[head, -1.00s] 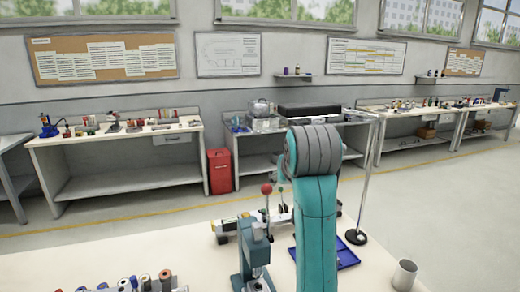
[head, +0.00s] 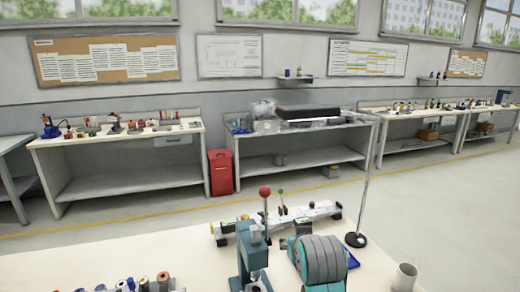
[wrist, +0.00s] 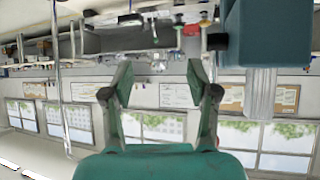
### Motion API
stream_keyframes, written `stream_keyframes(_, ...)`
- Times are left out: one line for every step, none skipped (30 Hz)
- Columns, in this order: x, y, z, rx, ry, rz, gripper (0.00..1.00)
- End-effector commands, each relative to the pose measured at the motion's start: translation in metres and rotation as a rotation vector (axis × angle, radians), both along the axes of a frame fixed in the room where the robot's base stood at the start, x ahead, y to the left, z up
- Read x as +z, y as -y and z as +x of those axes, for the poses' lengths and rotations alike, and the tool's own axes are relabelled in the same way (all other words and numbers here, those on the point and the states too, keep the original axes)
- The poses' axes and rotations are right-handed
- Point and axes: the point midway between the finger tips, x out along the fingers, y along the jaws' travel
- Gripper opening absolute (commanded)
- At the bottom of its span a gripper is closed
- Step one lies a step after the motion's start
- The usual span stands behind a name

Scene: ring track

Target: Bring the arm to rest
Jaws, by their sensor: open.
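My arm shows in the head view as a teal link with a grey ribbed joint (head: 318,260), low at the bottom centre over the near table. My gripper (wrist: 158,82) shows in the wrist view with its two fingers spread apart and nothing between them. The wrist picture is upside down, with the windows at the bottom and the benches at the top. The gripper itself does not show in the head view.
On the near table (head: 100,262) stand a teal press (head: 252,258), a metal cup (head: 404,277), a rod on a black base (head: 356,239) and several small spools (head: 163,281). A long fixture (head: 290,221) lies behind my arm. Benches and a red bin (head: 221,172) stand along the wall.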

Motion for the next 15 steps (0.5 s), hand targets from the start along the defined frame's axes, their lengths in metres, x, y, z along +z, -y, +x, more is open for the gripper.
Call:
stream_keyframes(-0.023,0.004,-0.008,0.000,0.000,-0.003,0.59)
stream_keyframes(-0.033,0.006,-0.012,0.000,0.005,-0.003,0.59)
stream_keyframes(-0.046,0.009,-0.017,0.001,0.012,-0.005,0.59)
stream_keyframes(-0.056,0.011,-0.022,0.001,0.016,-0.006,0.59)
stream_keyframes(-0.066,0.013,-0.027,0.002,0.020,-0.006,0.59)
stream_keyframes(-0.078,0.015,-0.033,0.003,0.027,-0.007,0.59)
stream_keyframes(-0.087,0.017,-0.039,0.004,0.032,-0.007,0.59)
stream_keyframes(-0.096,0.019,-0.044,0.005,0.038,-0.007,0.59)
stream_keyframes(-0.108,0.021,-0.052,0.005,0.043,-0.008,0.59)
stream_keyframes(-0.116,0.023,-0.058,0.006,0.049,-0.008,0.59)
stream_keyframes(-0.124,0.025,-0.065,0.007,0.054,-0.007,0.59)
stream_keyframes(-0.135,0.027,-0.073,0.008,0.060,-0.008,0.59)
stream_keyframes(-0.143,0.029,-0.080,0.008,0.064,-0.008,0.59)
stream_keyframes(-0.150,0.031,-0.087,0.008,0.069,-0.008,0.59)
stream_keyframes(-0.160,0.034,-0.096,0.009,0.076,-0.008,0.59)
